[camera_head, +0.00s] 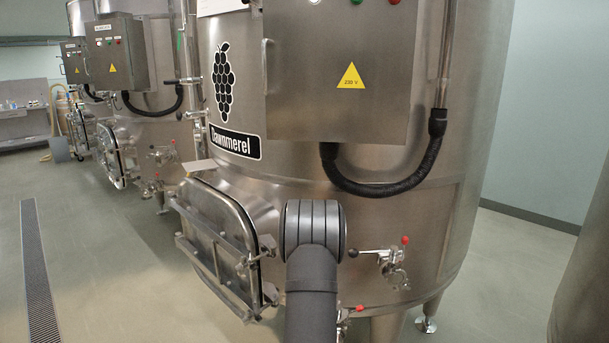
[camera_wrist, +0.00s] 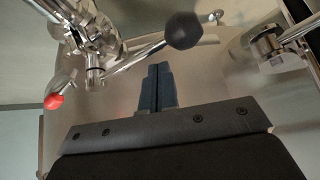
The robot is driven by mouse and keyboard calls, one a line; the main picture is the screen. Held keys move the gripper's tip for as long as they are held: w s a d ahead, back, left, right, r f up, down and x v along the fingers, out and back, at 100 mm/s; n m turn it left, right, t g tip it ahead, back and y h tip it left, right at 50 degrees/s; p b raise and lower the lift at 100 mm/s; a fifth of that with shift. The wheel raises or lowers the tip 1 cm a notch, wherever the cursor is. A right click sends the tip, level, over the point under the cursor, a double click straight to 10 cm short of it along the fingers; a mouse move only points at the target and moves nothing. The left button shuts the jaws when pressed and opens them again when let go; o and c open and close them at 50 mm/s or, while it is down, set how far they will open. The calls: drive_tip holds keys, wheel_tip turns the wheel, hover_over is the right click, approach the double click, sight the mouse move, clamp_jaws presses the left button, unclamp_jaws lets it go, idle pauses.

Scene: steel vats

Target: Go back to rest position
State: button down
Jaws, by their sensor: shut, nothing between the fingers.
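My gripper (camera_wrist: 159,72) shows in the wrist view with its two dark blue-grey fingers pressed together and nothing between them. A lever with a black ball knob (camera_wrist: 184,30) lies just past the fingertips, with a small gap in the picture. The lever belongs to a steel valve (camera_wrist: 95,38), which also has a red-tipped handle (camera_wrist: 54,101). In the head view my dark grey arm rises at the bottom centre and hides the gripper. The valve (camera_head: 390,265) stands right of the arm, on the steel vat (camera_head: 300,180).
The vat has a hatch door (camera_head: 215,245) left of my arm and a control box (camera_head: 340,70) with a black hose (camera_head: 385,188) above. A second vat (camera_head: 150,75) stands behind left. Another steel surface (camera_head: 590,270) is at the right edge.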

drive_tip(key=shift+w+d+f, duration=0.1)
drive_tip(key=shift+w+f, duration=0.15)
drive_tip(key=shift+w, duration=0.35)
drive_tip(key=shift+w+d+f, duration=0.1)
drive_tip(key=shift+w+f, duration=0.2)
drive_tip(key=shift+w, duration=0.3)
drive_tip(key=shift+w+d+f, duration=0.1)
drive_tip(key=shift+w+f, duration=0.15)
drive_tip(key=shift+w, duration=0.35)
